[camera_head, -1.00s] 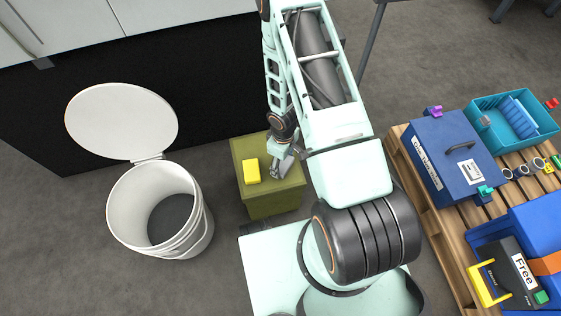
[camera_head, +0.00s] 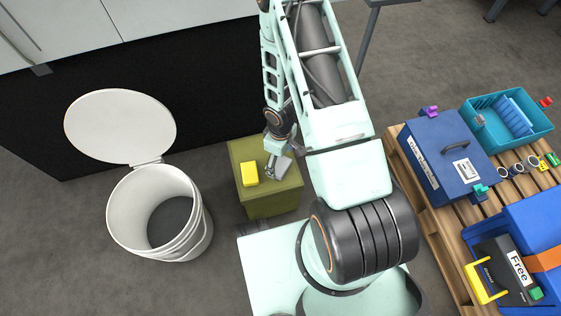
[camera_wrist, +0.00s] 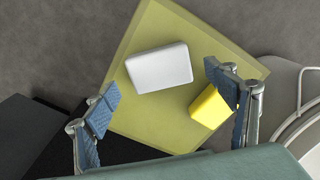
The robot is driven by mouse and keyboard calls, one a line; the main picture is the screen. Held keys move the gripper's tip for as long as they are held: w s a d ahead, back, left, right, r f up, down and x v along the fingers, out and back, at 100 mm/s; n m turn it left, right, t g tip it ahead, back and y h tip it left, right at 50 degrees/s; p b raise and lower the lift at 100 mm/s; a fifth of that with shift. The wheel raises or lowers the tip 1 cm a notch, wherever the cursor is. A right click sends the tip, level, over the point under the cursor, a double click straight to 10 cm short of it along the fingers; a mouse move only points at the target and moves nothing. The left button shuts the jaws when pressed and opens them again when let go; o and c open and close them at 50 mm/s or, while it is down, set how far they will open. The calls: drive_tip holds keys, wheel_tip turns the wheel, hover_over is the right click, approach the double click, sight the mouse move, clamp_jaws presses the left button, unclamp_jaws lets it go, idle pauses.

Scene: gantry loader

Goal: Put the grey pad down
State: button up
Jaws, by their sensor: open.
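The grey pad (camera_wrist: 158,67), a pale light-grey block, lies flat on top of the olive-green box (camera_wrist: 150,122) in the wrist view. My gripper (camera_wrist: 161,82) is open, its blue-padded fingers apart, one to the left and one to the right of the pad in the picture, with visible gaps between. The right finger is close to a yellow block (camera_wrist: 209,106) on the same box and partly overlaps it in view. In the head view my gripper (camera_head: 278,169) is over the box (camera_head: 271,203), right of the yellow block (camera_head: 250,174); I cannot pick out the pad there.
A white bin (camera_head: 198,230) with its lid (camera_head: 120,126) raised stands left of the box. A wooden pallet (camera_head: 433,228) on the right bears a blue case (camera_head: 435,150), a teal tray (camera_head: 541,128) and other items. A dark cabinet front is behind.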

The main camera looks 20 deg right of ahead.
sight(280, 165)
wheel_tip(280, 165, up, 9)
drive_tip(key=p, duration=0.2)
drive_tip(key=shift+f, duration=0.15)
idle(0.3)
